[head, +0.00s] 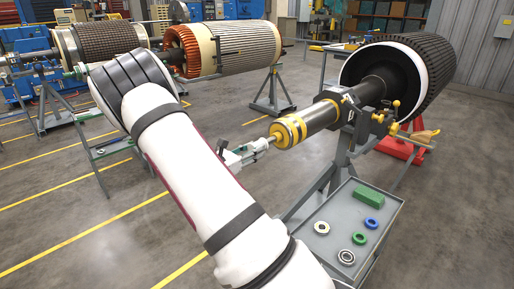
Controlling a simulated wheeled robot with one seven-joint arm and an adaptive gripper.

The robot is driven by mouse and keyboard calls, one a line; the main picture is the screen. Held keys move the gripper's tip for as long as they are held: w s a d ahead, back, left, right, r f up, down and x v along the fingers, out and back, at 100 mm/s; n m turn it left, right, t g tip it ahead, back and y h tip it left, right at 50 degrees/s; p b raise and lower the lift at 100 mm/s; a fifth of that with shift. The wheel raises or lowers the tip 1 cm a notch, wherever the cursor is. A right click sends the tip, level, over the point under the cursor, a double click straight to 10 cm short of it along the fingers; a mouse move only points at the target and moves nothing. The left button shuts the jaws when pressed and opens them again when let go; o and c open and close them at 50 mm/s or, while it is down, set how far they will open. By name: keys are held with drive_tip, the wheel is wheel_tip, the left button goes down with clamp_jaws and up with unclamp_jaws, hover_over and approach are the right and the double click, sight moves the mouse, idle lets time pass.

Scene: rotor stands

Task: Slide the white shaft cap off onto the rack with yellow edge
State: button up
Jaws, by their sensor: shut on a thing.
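My gripper (262,146) is at the end of my white arm, by the near end of the dark rotor shaft (322,117). It is shut on a small pale piece at the shaft's tip, which I take to be the white shaft cap (270,141). The cap is small here and partly hidden by the fingers. It appears in line with the shaft; I cannot tell whether it still touches it. Yellow bands (289,132) ring the shaft's near end. I cannot make out a rack with a yellow edge for certain.
A grey tray (384,204) below the shaft holds a green block (368,198) and several rings. The large dark rotor (425,75) stands behind on its support. Other rotors stand at the back left. Open floor with yellow lines lies left of my arm.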

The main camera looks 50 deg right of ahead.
drive_tip(key=shift+w+a, duration=0.1)
drive_tip(key=shift+a, duration=1.55)
